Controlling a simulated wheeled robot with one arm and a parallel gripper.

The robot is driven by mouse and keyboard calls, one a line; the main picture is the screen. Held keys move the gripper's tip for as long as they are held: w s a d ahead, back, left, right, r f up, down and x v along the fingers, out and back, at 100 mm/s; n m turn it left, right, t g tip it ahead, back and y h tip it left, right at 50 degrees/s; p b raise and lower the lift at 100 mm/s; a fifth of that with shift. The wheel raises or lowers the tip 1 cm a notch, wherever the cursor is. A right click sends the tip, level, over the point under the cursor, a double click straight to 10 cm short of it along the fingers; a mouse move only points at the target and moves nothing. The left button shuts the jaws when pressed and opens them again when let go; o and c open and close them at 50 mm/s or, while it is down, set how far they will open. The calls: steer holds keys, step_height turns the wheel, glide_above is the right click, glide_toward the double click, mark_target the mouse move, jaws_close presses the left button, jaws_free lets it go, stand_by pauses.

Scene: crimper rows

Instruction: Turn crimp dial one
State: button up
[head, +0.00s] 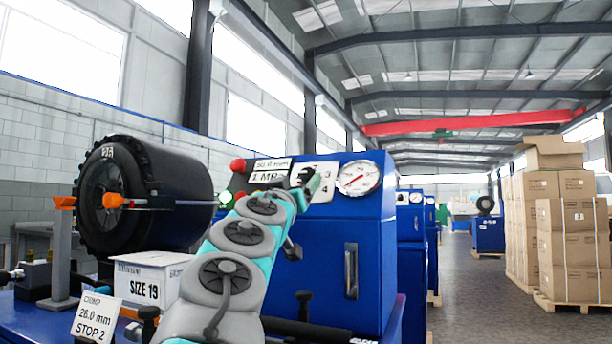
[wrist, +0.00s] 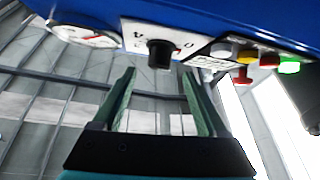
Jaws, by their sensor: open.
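The crimp dial is a black knob (wrist: 160,54) on a white numbered plate (wrist: 138,36), on the blue machine's panel. In the wrist view it stands just beyond and between the tips of my gripper (wrist: 160,78). The green fingers are open with nothing between them; I see no contact with the knob. In the head view my gripper (head: 309,184) is in front of the plate (head: 325,194) and hides much of the knob. A round white gauge (head: 358,177) sits beside the plate; the gauge (wrist: 85,37) also shows in the wrist view.
Yellow and red buttons and a lit green lamp (wrist: 289,67) sit beside the dial. A black roll marked 26 (head: 140,195), a SIZE 19 box (head: 145,280) and a STOP 2 card (head: 95,318) are at left. Stacked cartons (head: 565,220) stand right of a clear aisle.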

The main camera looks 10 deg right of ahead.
mark_target(305, 177)
steer(key=shift+p+x, duration=0.7)
steer(key=shift+x, duration=2.55)
steer(key=shift+d, duration=0.1)
steer(key=shift+s, duration=0.1)
jaws_close()
